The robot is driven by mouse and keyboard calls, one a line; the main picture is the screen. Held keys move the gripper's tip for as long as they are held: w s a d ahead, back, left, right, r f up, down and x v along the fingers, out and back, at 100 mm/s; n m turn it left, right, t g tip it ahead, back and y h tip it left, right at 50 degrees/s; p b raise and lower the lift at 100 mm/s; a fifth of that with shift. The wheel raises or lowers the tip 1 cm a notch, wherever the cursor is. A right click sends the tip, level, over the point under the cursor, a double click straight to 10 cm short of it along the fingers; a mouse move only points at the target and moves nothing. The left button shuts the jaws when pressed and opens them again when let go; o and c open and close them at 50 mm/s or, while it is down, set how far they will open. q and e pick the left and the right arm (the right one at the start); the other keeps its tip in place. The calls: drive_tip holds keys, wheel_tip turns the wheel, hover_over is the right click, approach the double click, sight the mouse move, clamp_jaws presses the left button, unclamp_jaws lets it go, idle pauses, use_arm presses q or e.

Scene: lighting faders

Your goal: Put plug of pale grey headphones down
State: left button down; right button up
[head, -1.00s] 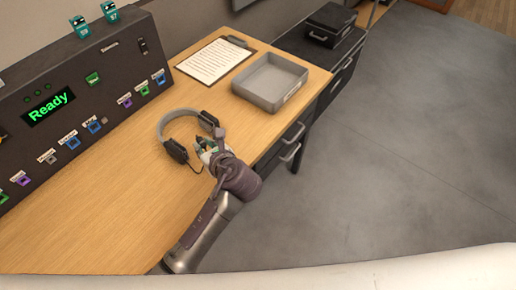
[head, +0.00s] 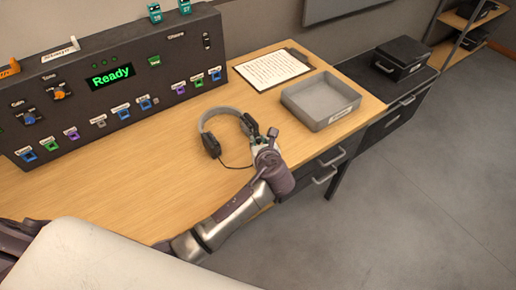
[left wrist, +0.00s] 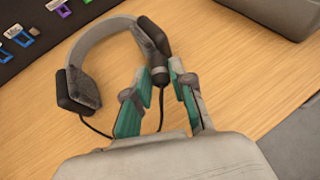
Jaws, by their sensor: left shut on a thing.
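The pale grey headphones (head: 222,110) lie on the wooden desk, with dark ear cups and a thin dark cable. They also show in the left wrist view (left wrist: 104,32), the band curving away from me. My left gripper (head: 262,140) is beside the right ear cup, over the desk near its front edge. In the left wrist view its green-lined fingers (left wrist: 160,77) are shut on the dark plug (left wrist: 160,76), close to that ear cup. The cable hangs from the plug between the fingers. Whether the plug touches the desk I cannot tell. My right gripper is not in view.
A grey tray (head: 347,111) stands to the right, and a clipboard (head: 305,62) with paper lies behind. A dark control panel (head: 165,62) reading "Ready" stands along the left back. The wood left of the headphones is bare.

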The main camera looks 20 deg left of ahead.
use_arm(q)
drive_tip(key=shift+w+a+f, duration=0.2)
drive_tip(key=shift+a, duration=0.1)
drive_tip(key=shift+a+f, duration=0.1)
drive_tip(key=shift+f, duration=1.95)
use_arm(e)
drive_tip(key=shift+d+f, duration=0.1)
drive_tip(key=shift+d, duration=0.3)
use_arm(q)
drive_tip(key=shift+s+f, duration=0.15)
drive_tip(key=shift+f, duration=0.45)
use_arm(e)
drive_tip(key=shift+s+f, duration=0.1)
